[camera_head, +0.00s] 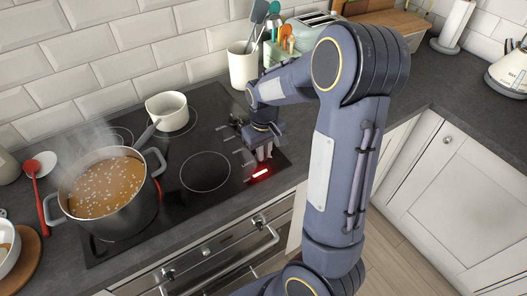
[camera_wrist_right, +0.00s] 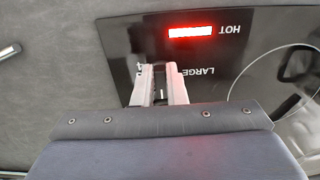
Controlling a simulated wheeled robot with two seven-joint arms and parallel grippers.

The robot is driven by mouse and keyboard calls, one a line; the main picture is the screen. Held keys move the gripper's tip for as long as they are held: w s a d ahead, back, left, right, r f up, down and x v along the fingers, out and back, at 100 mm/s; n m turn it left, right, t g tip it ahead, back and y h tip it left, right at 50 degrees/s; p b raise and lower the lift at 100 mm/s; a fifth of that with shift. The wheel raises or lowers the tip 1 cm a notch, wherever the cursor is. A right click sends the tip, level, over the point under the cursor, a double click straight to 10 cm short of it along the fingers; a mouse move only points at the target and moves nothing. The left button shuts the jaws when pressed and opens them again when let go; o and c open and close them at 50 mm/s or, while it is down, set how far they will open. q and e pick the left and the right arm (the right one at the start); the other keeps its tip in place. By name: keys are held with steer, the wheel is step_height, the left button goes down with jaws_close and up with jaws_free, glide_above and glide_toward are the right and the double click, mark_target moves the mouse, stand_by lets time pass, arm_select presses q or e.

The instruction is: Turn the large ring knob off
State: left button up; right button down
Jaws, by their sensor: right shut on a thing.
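My right gripper (camera_head: 264,154) points down at the right edge of the black glass cooktop (camera_head: 228,183). In the right wrist view its two pale fingers (camera_wrist_right: 158,75) are shut on a small dark knob (camera_wrist_right: 159,84), beside the label LARGE (camera_wrist_right: 197,72). The fingers hide most of the knob, and I cannot read its setting. A red HOT light (camera_head: 261,173) glows close in front of the gripper; it also shows in the wrist view (camera_wrist_right: 191,31). My left gripper is not in view.
A steaming pot of soup (camera_head: 118,222) stands on the left of the cooktop. A white saucepan (camera_head: 168,111) stands at the back. The ring in the middle (camera_head: 205,171) is bare. A utensil crock (camera_head: 243,68) and toaster (camera_head: 311,25) stand behind my arm.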

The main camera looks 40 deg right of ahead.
stand_by(0.5)
steer(key=c, duration=1.5)
jaws_free()
steer(key=shift+o, duration=0.2)
step_height(320, 180, up, 8)
steer(key=shift+f, duration=0.1)
steer(key=s+a+r+t+y, duration=0.3)
steer(key=s+a+t, duration=0.2)
steer(key=s+a, duration=0.9)
steer(key=s, duration=0.3)
steer(key=shift+s+a+t+y, duration=0.3)
steer(key=shift+a+y, duration=0.05)
steer(key=shift+y, duration=0.05)
